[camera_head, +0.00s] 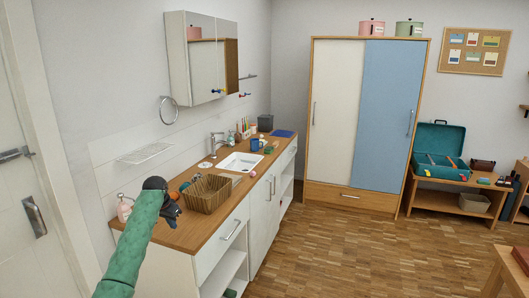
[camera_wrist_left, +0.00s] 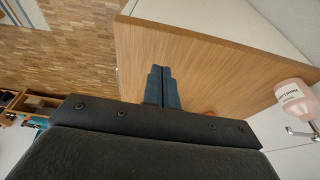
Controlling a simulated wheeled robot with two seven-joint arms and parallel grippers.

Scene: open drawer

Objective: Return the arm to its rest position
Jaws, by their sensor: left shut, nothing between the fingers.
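My left arm (camera_head: 130,250), in a green sleeve, comes in from the lower left of the head view. My left gripper (camera_head: 172,212) is dark and sits at the near end of the wooden counter (camera_head: 183,238), just left of the woven basket (camera_head: 208,192). In the left wrist view the two fingers (camera_wrist_left: 162,72) are together with nothing between them, over or beside the wooden counter (camera_wrist_left: 205,65). I cannot tell whether they touch it. My right gripper is not in view.
A pink soap bottle (camera_head: 124,208) stands beside my left arm; it also shows in the left wrist view (camera_wrist_left: 294,97). A white drawer front with a handle (camera_head: 231,230) lies under the counter. A sink (camera_head: 240,162) is farther back. The wooden floor (camera_head: 330,245) is clear.

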